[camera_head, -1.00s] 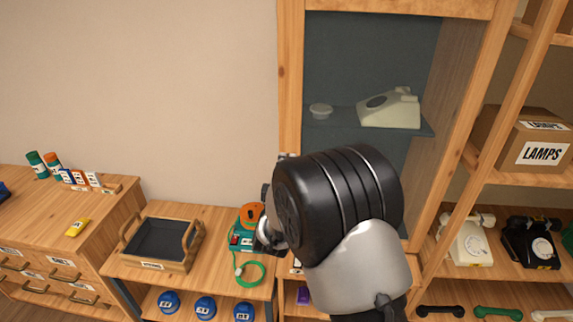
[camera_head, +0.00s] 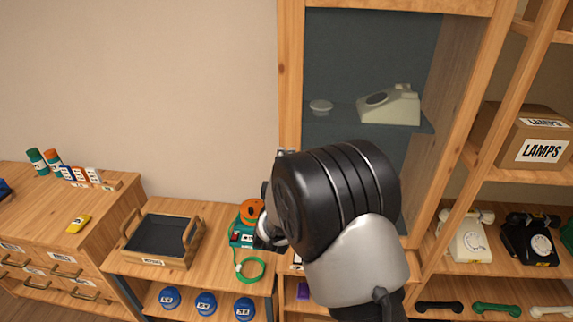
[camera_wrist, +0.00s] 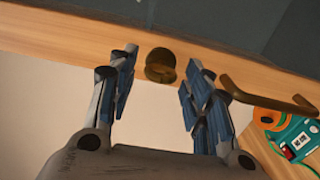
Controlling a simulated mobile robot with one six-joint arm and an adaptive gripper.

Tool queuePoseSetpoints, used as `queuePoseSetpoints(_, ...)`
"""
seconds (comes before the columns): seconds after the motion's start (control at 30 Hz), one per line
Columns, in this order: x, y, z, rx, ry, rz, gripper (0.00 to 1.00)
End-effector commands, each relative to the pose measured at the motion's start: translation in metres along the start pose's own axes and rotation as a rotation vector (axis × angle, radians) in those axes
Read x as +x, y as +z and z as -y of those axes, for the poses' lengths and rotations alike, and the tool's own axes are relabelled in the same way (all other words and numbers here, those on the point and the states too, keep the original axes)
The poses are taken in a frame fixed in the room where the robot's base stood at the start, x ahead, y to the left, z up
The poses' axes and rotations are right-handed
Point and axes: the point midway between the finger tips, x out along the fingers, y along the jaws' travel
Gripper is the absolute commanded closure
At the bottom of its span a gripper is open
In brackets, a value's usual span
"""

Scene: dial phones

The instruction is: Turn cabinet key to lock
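In the wrist view, a round brass key or lock piece (camera_wrist: 160,65) sits on the wooden frame of the cabinet door. My gripper (camera_wrist: 163,72) is open, with one finger on each side of the brass piece and a gap on both sides. A bar-shaped brass handle (camera_wrist: 262,97) is on the same frame, right of my fingers. In the head view, the cabinet (camera_head: 290,75) has a glazed front with a dark interior. My arm covers the lock area there, and only part of my gripper (camera_head: 268,218) shows.
A pale dial phone (camera_head: 393,104) and a small bowl (camera_head: 320,106) stand on the cabinet shelf. An orange and green device (camera_head: 245,232) with a green cord lies left of my gripper, beside a dark tray (camera_head: 190,222). Open shelves with phones are at right.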

Motion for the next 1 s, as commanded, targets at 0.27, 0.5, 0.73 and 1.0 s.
queuePoseSetpoints(0.27, 0.0, 0.0, 0.0, 0.001, 0.0, 0.0, 0.5)
queuePoseSetpoints(0.5, -0.018, -0.001, 0.0, 0.0, -0.001, -0.001, 0.5)
queuePoseSetpoints(0.73, -0.067, -0.001, 0.0, -0.001, -0.002, -0.004, 0.5)
queuePoseSetpoints(1.0, -0.111, -0.001, 0.0, 0.0, -0.001, -0.001, 0.5)
